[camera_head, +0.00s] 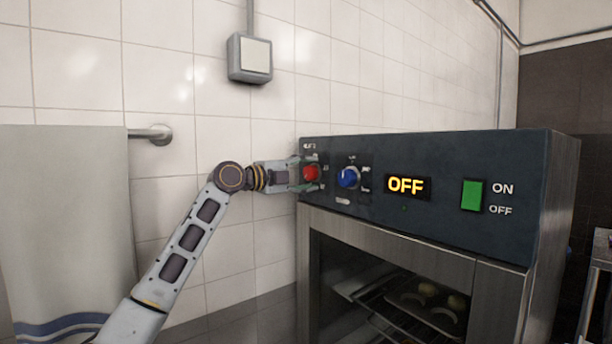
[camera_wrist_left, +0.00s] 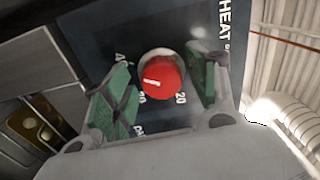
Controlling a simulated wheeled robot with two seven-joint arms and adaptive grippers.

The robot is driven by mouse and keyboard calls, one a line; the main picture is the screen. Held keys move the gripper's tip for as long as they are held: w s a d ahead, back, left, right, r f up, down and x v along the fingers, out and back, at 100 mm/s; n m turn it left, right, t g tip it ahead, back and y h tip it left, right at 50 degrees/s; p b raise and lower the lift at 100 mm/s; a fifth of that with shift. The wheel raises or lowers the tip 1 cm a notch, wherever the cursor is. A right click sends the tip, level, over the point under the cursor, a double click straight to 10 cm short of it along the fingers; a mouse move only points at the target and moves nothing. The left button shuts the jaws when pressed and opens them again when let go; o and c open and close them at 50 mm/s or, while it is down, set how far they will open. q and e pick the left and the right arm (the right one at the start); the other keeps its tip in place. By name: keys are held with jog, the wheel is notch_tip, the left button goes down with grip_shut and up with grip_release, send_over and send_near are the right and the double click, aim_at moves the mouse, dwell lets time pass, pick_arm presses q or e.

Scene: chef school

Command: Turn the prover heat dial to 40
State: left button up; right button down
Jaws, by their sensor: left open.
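The prover (camera_head: 450,152) has a dark control panel with a red dial (camera_head: 311,173) at its left end. The red dial also shows in the left wrist view (camera_wrist_left: 165,80), with a white mark on its face, the word HEAT above it and numbers around it, one reading 20. I cannot tell which number the mark points to. My left gripper (camera_head: 306,174) is at the dial. In the left wrist view its two green-padded fingers (camera_wrist_left: 160,84) stand open on either side of the dial, with visible gaps. My right gripper is not in view.
A blue dial (camera_head: 348,177) sits just right of the red one. An orange display (camera_head: 407,187) reads OFF, beside a green switch (camera_head: 472,195) marked ON and OFF. Below is the prover's glass door with racks inside. A towel (camera_head: 65,220) hangs at the left.

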pick_arm(q)
jog(key=shift+s+a, duration=0.1)
jog(key=v, duration=1.1)
jog(key=shift+s+a, duration=0.15)
jog(key=shift+a, duration=0.15)
jog(key=shift+f, duration=0.1)
